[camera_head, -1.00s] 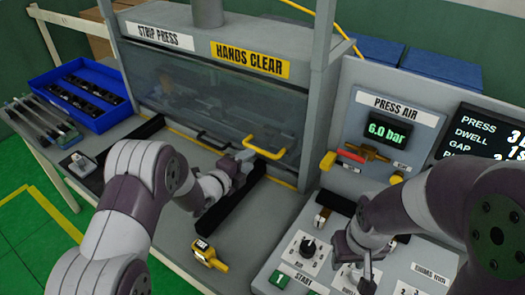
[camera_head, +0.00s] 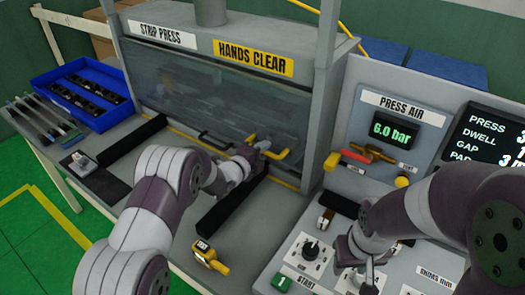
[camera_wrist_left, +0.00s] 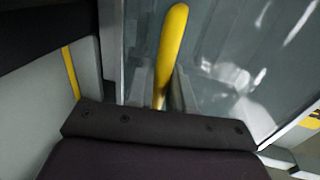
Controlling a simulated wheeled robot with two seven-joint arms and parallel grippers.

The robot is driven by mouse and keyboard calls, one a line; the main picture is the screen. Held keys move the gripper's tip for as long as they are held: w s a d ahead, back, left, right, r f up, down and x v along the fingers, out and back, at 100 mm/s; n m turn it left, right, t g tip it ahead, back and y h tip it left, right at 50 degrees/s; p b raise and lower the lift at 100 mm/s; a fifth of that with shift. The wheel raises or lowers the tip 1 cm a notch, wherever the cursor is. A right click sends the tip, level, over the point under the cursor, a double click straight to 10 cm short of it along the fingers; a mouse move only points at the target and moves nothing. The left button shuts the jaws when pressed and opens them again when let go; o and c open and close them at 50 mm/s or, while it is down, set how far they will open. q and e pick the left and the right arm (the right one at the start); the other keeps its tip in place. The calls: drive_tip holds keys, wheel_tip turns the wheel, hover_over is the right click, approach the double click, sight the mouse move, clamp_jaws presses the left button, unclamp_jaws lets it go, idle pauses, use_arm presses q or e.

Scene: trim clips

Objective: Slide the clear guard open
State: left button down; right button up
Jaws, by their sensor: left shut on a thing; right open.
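The clear guard (camera_head: 190,85) is a see-through panel across the front of the strip press, and it appears down. A yellow handle (camera_head: 282,154) sticks out at its lower right. My left gripper (camera_head: 258,149) is at this handle and shut on it. In the left wrist view the yellow handle (camera_wrist_left: 171,45) stands between the two grey fingers, with the guard's reflective pane (camera_wrist_left: 235,75) behind it. My right gripper (camera_head: 365,272) is open over the control panel, partly hidden by its own arm.
Two black rails (camera_head: 228,207) lie on the bench before the press. A yellow tool (camera_head: 209,257) lies nearer. A blue bin (camera_head: 85,92) stands at left. The air panel (camera_head: 388,125) reads 6.0 bar.

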use_arm(q)
wheel_tip(320, 180, up, 19)
drive_tip(key=p, duration=0.5)
drive_tip(key=c, duration=1.1)
unclamp_jaws()
drive_tip(key=shift+s+a, duration=0.1)
drive_tip(key=shift+s, duration=0.05)
drive_tip(key=shift+s+a+b, duration=0.25)
drive_tip(key=shift+s+b, duration=0.05)
drive_tip(key=shift+b, duration=0.05)
drive_tip(key=b+v, duration=0.3)
drive_tip(key=v, duration=0.8)
drive_tip(key=shift+s+a+r, duration=0.15)
drive_tip(key=shift+s+r, duration=0.1)
drive_tip(key=shift+s, duration=0.1)
